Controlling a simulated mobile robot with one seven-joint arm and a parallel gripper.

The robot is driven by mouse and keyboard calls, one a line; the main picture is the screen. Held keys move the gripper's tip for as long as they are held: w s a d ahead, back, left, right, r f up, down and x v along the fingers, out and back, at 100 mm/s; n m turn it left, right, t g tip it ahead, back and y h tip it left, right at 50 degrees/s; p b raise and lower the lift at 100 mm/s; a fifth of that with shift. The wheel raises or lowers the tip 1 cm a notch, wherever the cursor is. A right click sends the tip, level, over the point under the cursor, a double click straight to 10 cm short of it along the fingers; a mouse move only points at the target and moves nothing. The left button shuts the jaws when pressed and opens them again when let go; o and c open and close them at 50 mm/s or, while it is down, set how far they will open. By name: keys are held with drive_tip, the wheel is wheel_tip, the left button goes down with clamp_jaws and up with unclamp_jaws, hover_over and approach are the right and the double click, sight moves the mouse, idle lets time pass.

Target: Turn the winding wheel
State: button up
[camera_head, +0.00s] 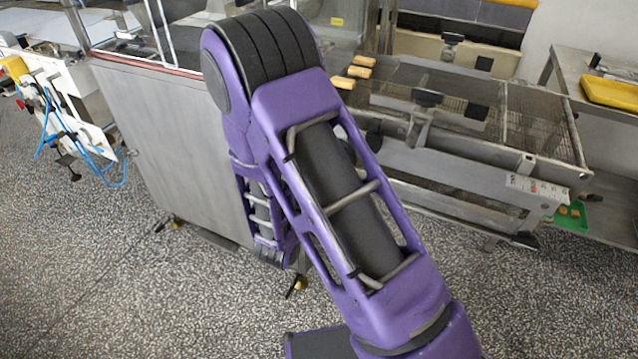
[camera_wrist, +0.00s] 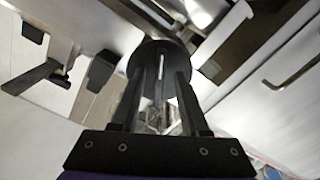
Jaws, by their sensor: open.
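In the wrist view, a dark round disc (camera_wrist: 157,50), which looks like the winding wheel, lies just beyond my fingertips. My gripper (camera_wrist: 160,75) is open, with one finger on each side of the disc's middle and a narrow bar or slot showing between them. I cannot tell whether the fingers touch the disc. In the head view my purple arm fills the middle and my gripper cannot be made out. A dark rounded part (camera_head: 375,135) shows on the machine's side by my arm; I cannot tell whether it is the wheel.
The mesh conveyor (camera_head: 535,110) runs to the right, with small brown pieces (camera_head: 357,72) on it. A steel cabinet (camera_head: 165,140) stands left of my arm. Dark levers (camera_wrist: 40,75) show left of my gripper. A green tray (camera_head: 572,217) sits low right. The speckled floor in front is clear.

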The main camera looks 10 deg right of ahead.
drive_tip(key=v, duration=1.7)
drive_tip(key=shift+r, duration=0.1)
